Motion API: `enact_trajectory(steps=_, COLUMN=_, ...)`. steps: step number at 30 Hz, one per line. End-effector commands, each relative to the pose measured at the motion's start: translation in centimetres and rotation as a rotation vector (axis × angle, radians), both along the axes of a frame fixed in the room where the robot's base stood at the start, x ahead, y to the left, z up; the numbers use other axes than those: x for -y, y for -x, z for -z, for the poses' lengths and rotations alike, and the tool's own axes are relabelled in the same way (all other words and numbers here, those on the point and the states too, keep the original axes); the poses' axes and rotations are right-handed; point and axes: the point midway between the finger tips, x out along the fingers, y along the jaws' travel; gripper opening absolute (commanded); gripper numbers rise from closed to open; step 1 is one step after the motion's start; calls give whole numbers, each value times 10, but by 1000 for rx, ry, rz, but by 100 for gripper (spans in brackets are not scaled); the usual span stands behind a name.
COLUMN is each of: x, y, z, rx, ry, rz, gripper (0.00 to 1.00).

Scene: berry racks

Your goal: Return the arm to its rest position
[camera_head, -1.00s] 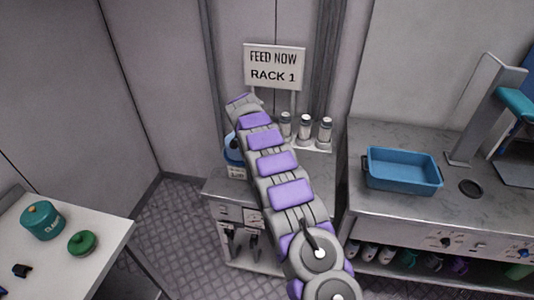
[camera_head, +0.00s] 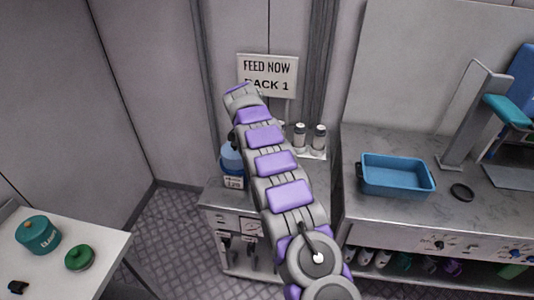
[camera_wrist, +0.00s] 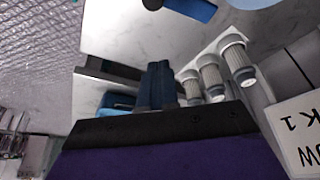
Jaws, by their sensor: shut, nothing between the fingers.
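My arm (camera_head: 277,163), grey with purple pads, reaches forward from the bottom of the head view toward the sign. Its far end overlaps the lower left of the sign, and my gripper is hidden there. In the wrist view my gripper (camera_wrist: 158,84) shows as dark fingers, shut and empty, above the purple wrist housing (camera_wrist: 170,158). The fingers are above the small grey counter, with ribbed-cap bottles (camera_wrist: 238,62) just to their right.
The sign (camera_head: 267,68) reads "FEED NOW RACK 1". A blue jug (camera_head: 232,160) and white bottles (camera_head: 319,137) stand by the arm. A blue tray (camera_head: 397,188) sits on the right counter. A teal pot (camera_head: 38,237) and green lid (camera_head: 80,257) rest on the left table.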

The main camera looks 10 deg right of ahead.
Motion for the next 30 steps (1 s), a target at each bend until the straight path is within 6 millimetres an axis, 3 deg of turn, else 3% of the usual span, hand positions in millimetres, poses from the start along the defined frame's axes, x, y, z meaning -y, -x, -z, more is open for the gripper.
enact_trajectory(steps=3, x=-7, y=0, z=-18, rx=5, ry=0, rz=-2, gripper=0)
enact_trajectory(steps=6, x=-9, y=2, z=-23, rx=2, ry=1, rz=0, gripper=0)
enact_trajectory(steps=22, x=-8, y=4, z=-27, rx=-3, ry=1, rz=-8, gripper=0)
enact_trajectory(steps=26, x=-3, y=16, z=-43, rx=-25, ry=1, rz=-48, gripper=0)
enact_trajectory(steps=30, x=7, y=41, z=-68, rx=-74, ry=-3, rz=-130, gripper=0)
